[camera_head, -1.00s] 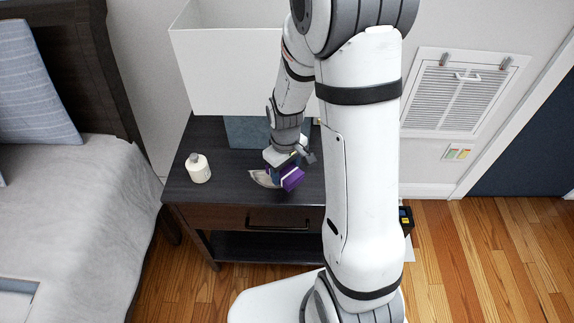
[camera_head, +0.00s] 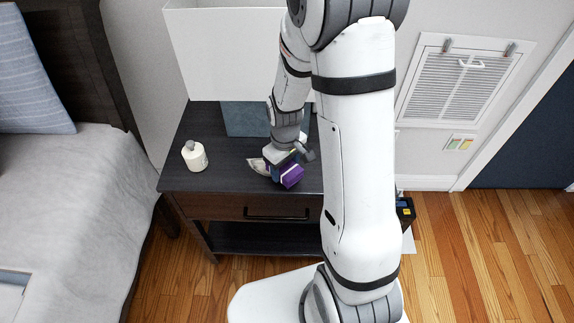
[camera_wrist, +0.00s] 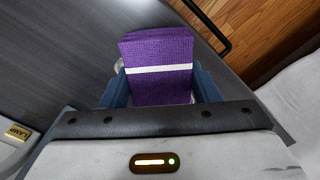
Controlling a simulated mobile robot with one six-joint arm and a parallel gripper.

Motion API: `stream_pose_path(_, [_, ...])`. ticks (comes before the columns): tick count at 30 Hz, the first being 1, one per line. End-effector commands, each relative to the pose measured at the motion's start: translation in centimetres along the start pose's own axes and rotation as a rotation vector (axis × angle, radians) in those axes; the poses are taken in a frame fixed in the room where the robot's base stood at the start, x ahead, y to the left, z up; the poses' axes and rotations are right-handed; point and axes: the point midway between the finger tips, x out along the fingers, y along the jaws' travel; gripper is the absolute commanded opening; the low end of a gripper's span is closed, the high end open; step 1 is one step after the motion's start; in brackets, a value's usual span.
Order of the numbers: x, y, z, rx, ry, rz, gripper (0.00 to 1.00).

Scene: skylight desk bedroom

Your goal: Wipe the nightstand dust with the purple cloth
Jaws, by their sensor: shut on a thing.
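My gripper (camera_head: 280,168) is shut on the purple cloth (camera_wrist: 160,70), a folded block with a white stripe. The cloth is low over the dark nightstand (camera_head: 225,180), near its front edge; it also shows in the head view (camera_head: 291,178). I cannot tell whether it touches the top. A pale grey dust patch (camera_head: 256,165) lies on the nightstand just left of the gripper; its right part is hidden by the gripper and cloth. In the wrist view the nightstand top (camera_wrist: 75,50) shows around the cloth.
A white bottle (camera_head: 194,157) stands at the nightstand's left. A lamp with a large white shade (camera_head: 225,50) and blue-grey base (camera_head: 245,120) stands behind the gripper. A drawer handle (camera_head: 277,214) is on the front. The bed (camera_head: 65,190) is at left.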

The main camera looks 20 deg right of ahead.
Motion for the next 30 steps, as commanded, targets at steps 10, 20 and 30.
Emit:
stream_pose_path(10, [0.6, 0.0, 0.0, 0.001, 0.000, 0.000, 0.38])
stream_pose_path(20, [1.2, 0.1, 0.0, 0.002, 0.000, 0.000, 0.38])
stream_pose_path(30, [1.9, 0.1, 0.1, 0.002, 0.000, 0.000, 0.38])
